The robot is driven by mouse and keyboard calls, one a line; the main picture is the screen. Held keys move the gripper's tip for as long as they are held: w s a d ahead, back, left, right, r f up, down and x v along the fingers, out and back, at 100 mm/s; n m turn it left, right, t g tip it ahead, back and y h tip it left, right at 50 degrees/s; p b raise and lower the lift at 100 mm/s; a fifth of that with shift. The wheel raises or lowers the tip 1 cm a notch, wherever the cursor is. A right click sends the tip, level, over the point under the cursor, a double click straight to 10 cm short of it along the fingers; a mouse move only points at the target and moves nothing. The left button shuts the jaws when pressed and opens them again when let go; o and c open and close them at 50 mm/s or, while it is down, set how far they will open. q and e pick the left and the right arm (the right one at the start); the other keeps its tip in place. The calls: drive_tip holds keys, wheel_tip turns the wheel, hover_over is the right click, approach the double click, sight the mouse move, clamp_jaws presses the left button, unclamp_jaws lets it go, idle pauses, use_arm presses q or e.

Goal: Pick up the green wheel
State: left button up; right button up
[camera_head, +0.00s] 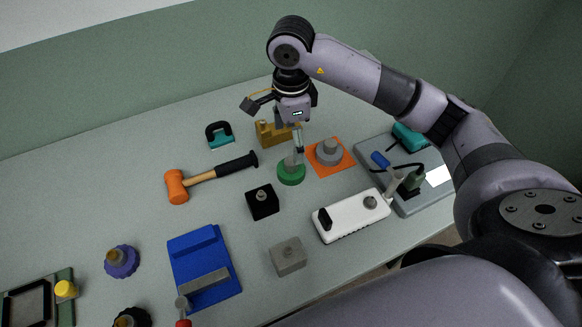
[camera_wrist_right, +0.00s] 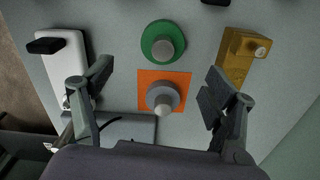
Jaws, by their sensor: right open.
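The green wheel (camera_head: 291,174) is a green disc with a grey post, lying on the table in the middle of the head view. In the right wrist view the green wheel (camera_wrist_right: 155,50) shows from above at the top centre, beyond my fingertips. My right gripper (camera_head: 298,142) hangs above the table close to the wheel in the head view. In the right wrist view its fingers (camera_wrist_right: 155,88) are spread wide with nothing held between them. A grey wheel (camera_wrist_right: 163,97) on an orange square (camera_wrist_right: 180,80) shows between the fingers, below them. My left gripper is not in view.
A yellow-brown block (camera_head: 272,134), a black block (camera_head: 263,202) and a white box (camera_head: 345,217) stand around the wheel. An orange mallet (camera_head: 177,187) lies to the left, with its handle towards the wheel. A blue fixture (camera_head: 205,265) is nearer the front.

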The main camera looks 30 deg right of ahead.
sight(290, 161)
wheel_tip(290, 161, down, 6)
drive_tip(key=shift+r+p, duration=0.1)
drive_tip(key=shift+p, duration=0.5)
drive_tip(key=shift+f, duration=0.35)
drive_tip(key=f, duration=0.1)
drive_tip(key=f+p, duration=0.2)
drive_tip(key=shift+w+f, duration=0.25)
drive_tip(key=shift+f, duration=0.5)
drive_tip(key=c, duration=1.2)
